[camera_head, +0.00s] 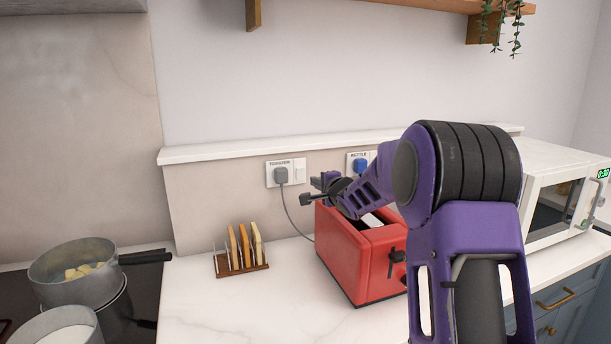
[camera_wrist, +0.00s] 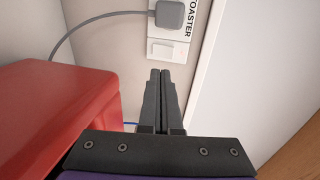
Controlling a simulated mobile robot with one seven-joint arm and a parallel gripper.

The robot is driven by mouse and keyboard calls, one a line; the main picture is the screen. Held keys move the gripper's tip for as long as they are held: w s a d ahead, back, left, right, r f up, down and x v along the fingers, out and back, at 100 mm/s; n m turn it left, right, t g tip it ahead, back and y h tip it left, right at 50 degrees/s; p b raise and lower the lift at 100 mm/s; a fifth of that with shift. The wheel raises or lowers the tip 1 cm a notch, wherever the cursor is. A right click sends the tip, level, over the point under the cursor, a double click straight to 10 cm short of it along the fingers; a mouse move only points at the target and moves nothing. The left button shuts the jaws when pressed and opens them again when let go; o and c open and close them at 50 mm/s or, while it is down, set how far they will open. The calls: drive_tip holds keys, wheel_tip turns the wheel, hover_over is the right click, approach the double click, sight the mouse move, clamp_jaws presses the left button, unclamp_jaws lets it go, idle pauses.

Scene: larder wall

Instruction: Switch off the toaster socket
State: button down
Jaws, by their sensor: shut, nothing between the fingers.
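The toaster socket (camera_head: 271,183) is a white plate labelled TOASTER on the low wall, with a grey plug (camera_head: 281,175) in it. Its white rocker switch (camera_head: 300,171) is on the plate's right side. In the wrist view the switch (camera_wrist: 166,50) shows just beyond my fingertips, beside the grey plug (camera_wrist: 170,14). My gripper (camera_head: 308,190) is shut and empty, in front of the wall near the socket. In the wrist view its fingertips (camera_wrist: 160,72) point at the switch, and a gap seems to remain. Which way the rocker is tilted I cannot tell.
The red toaster (camera_head: 350,262) stands under my arm, close beside the gripper. A socket labelled KETTLE (camera_head: 352,157) with a blue plug (camera_head: 360,167) is to the right. A toast rack (camera_head: 240,268) and pans (camera_head: 75,270) are left. A ledge (camera_head: 220,152) runs above the sockets.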

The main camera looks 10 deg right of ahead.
sight(301, 171)
drive_tip(key=x, duration=0.5)
drive_tip(key=r+x, duration=0.1)
drive_tip(key=x, duration=0.2)
drive_tip(key=shift+w+a+p, duration=0.1)
drive_tip(key=shift+w+p, duration=0.25)
drive_tip(key=shift+w+a+r, duration=0.1)
drive_tip(key=shift+a, duration=0.05)
